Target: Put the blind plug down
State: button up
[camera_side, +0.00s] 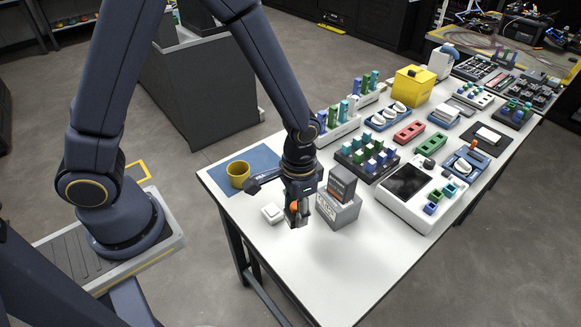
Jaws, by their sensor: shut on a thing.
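My gripper (298,218) points down over the near-left part of the white table, just left of a grey labelled box. It is shut on a small piece with an orange part (294,206), which I take to be the blind plug. The fingers hide most of it, and I cannot tell whether its lower end touches the table.
The grey box (340,211) with a dark block (342,183) stands close on the right. A small white item (272,213) lies to the left, with a yellow cup (238,174) on a blue mat (262,160) behind. Racks and devices crowd the far side; the front table is clear.

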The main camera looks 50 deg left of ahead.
jog(key=a+r+n, duration=0.3)
jog(key=a, duration=1.1)
jog(key=w+f, duration=0.3)
jog(key=w, duration=0.1)
jog(key=w+a+f, duration=0.1)
jog(key=w+f, duration=0.2)
jog(key=w, duration=0.2)
jog(key=w+a+f, duration=0.1)
jog(key=w+f, duration=0.2)
jog(key=w, duration=0.2)
jog(key=shift+a+f, duration=0.1)
jog(key=shift+f, duration=0.15)
jog(key=shift+w+f, duration=0.15)
jog(key=shift+f, duration=0.75)
jog(key=shift+w+f, duration=0.1)
jog(key=shift+f, duration=0.8)
jog(key=shift+f, duration=0.2)
jog(key=o, duration=1.1)
jog(key=shift+o, duration=0.2)
jog(key=shift+r, duration=0.15)
